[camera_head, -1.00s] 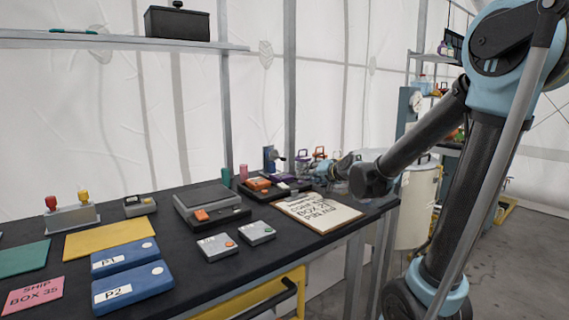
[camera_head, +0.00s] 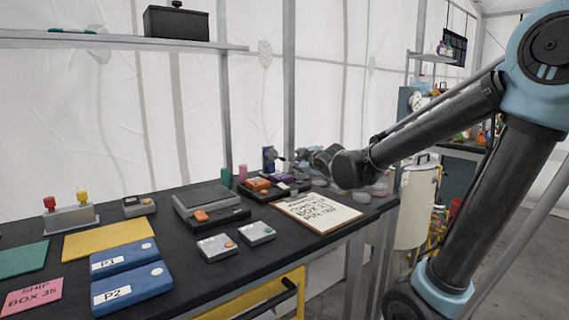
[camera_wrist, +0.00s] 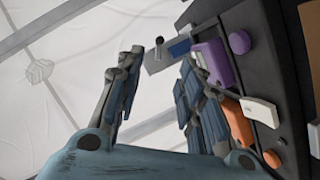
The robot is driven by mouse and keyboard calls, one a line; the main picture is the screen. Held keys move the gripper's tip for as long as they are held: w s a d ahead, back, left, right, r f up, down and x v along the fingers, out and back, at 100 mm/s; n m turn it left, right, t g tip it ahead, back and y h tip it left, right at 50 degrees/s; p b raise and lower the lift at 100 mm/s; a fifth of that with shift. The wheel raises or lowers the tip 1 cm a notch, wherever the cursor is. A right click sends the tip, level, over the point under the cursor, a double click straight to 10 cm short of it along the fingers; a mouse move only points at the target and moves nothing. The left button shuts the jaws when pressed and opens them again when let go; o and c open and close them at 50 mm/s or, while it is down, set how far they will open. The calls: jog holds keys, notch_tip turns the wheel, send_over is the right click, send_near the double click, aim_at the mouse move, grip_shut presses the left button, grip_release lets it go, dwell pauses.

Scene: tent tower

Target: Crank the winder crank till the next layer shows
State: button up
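The winder (camera_head: 269,157) is a small upright blue unit at the back of the black bench. Its dark crank (camera_head: 280,157) sticks out to the right, towards my gripper (camera_head: 318,156). In the wrist view, the blue and grey winder (camera_wrist: 179,48) lies just beyond the fingertips, with a dark crank knob (camera_wrist: 158,41) at its left end. My gripper also shows there (camera_wrist: 160,62), with its fingers spread and nothing between them. The crank appears apart from both fingers. Which layer shows on the winder cannot be made out.
A purple block (camera_wrist: 212,62), an orange block (camera_wrist: 237,120) and a white piece (camera_wrist: 260,111) lie close to the right finger. A clipboard (camera_head: 318,213) lies on the bench in front of my wrist. A green cylinder (camera_head: 227,174) and a pink one (camera_head: 243,173) stand left of the winder.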

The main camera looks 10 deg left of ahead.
aim_at(284, 160)
jog(key=shift+x, duration=8.7)
jog(key=shift+r, duration=0.15)
jog(key=shift+c, duration=0.4)
grip_shut()
